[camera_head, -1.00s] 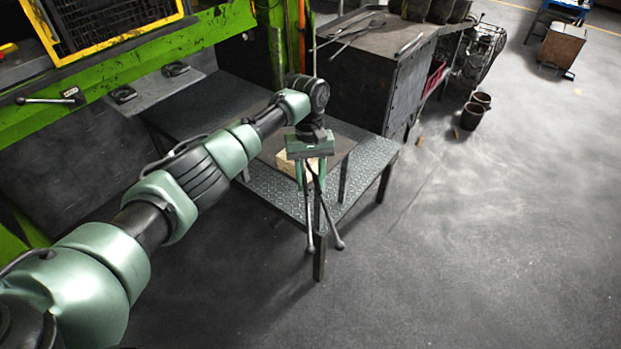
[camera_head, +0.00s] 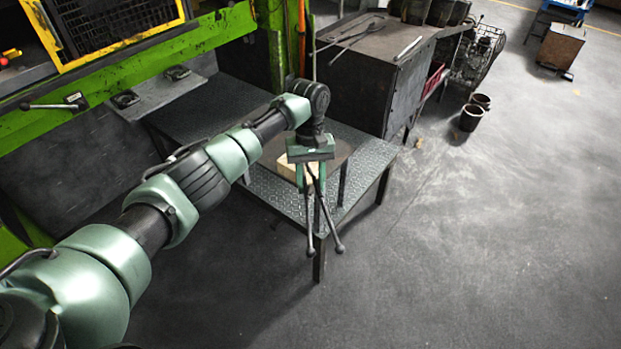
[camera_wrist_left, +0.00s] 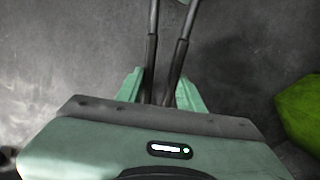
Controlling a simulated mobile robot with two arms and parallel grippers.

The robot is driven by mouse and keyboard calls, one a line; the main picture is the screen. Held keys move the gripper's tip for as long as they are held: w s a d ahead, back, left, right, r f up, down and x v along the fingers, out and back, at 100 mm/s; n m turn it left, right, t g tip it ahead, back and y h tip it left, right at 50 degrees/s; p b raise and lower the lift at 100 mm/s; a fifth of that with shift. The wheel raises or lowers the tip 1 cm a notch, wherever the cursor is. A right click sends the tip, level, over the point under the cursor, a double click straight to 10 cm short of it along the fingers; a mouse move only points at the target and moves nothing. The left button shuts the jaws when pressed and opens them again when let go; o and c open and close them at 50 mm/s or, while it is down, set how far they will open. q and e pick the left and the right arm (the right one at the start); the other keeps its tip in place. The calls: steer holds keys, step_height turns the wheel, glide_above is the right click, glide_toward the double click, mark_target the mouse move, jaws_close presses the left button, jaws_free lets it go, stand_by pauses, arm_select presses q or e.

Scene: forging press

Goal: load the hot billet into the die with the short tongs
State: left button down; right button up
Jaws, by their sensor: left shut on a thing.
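My left gripper (camera_head: 311,178) is shut on the short tongs (camera_head: 325,222), close to the near edge of the metal table. The two dark tong handles hang down from the fingers and spread apart, ending in rounded knobs. In the left wrist view the two handles (camera_wrist_left: 152,55) run up from between the green fingers (camera_wrist_left: 158,90). The gripper hides the tongs' upper part. I cannot make out a glowing billet or the die. My right gripper is not in view.
A checker-plate table (camera_head: 270,192) with a pale wooden block (camera_head: 287,171) stands under my left arm. The green press frame (camera_head: 140,58) is at the left. A dark metal cabinet (camera_head: 360,85) with other long tools on top stands behind. The floor at right is mostly free.

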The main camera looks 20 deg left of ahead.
arm_select(q)
steer(key=s+d+p, duration=0.1)
steer(key=s+d, duration=0.2)
steer(key=s, duration=0.4)
steer(key=s+d+p, duration=0.2)
steer(key=s+d, duration=0.1)
steer(key=s, duration=0.4)
steer(key=shift+d+r, duration=0.25)
steer(key=shift+d, duration=0.15)
